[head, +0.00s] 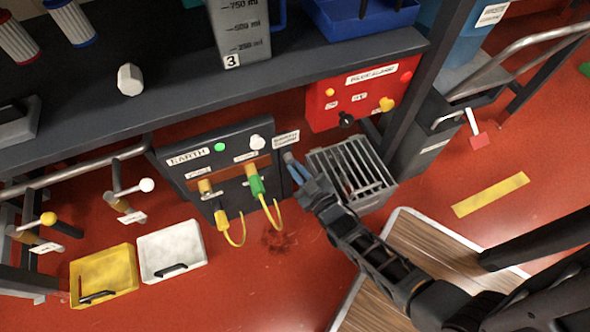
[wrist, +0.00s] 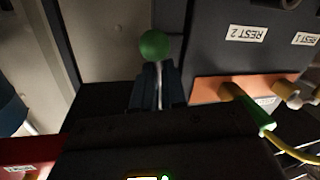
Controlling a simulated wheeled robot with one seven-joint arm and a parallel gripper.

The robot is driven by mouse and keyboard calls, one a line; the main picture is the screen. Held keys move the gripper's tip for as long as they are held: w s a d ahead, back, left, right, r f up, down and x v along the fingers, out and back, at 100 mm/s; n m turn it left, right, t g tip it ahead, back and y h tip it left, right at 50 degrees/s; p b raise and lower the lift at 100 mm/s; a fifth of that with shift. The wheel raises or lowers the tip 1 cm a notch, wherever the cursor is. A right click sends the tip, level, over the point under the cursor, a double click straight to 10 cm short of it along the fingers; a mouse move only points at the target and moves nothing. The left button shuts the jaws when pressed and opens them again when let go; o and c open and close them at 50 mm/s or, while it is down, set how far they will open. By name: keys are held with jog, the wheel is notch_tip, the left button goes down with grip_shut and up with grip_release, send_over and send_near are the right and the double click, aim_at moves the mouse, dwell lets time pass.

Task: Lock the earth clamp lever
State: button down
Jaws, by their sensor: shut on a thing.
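The grey earth panel (head: 172,165) has a copper strip, also seen in the wrist view (wrist: 200,88). A yellow-handled plug (head: 221,218) and a green-handled plug (head: 255,186) sit on it, each with a yellow cable. The green plug (wrist: 249,108) shows in the wrist view too. My gripper (head: 291,162) is just right of the panel. In the wrist view my gripper (wrist: 157,75) is shut on a pale shaft, and a green ball knob (wrist: 155,44) shows beyond the fingertips. I take this as the earth clamp lever; the head view does not show it clearly.
A grey slatted crate (head: 370,195) stands close right of my gripper. A red control box (head: 330,112) is above, under the dark bench edge (head: 150,112). A yellow bin (head: 103,268) and a white bin (head: 172,240) lie left on the red floor.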

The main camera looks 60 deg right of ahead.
jog(key=c, duration=1.2)
grip_release()
jog(key=shift+s, duration=0.1)
jog(key=shift+p+v, duration=0.95)
jog(key=shift+v, duration=2.85)
jog(key=shift+c, duration=0.2)
